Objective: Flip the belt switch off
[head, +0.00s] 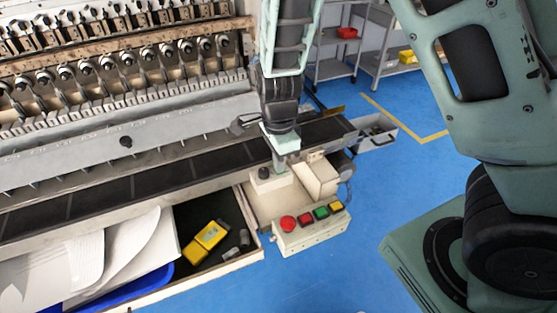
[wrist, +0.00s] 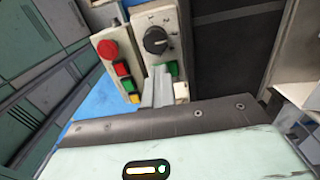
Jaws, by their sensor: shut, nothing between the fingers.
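A small cream panel (wrist: 142,22) at the belt's end carries a black rotary knob (wrist: 155,40), with a green switch (wrist: 172,68) below it; no label is legible to show which one is the belt switch. In the head view the knob (head: 264,173) stands just left of my fingertips. My gripper (head: 280,170) points down over this panel. Its fingers (wrist: 159,72) are shut together and empty. In the wrist view they overlap the area just under the knob and partly hide the green switch; contact cannot be told.
A button box (head: 308,235) with a red mushroom button (head: 288,223) and several coloured buttons stands close by. The dark belt (head: 150,180) runs left along the machine. An open drawer (head: 225,225) holds a yellow device (head: 207,240). Blue floor (head: 365,200) is clear to the right.

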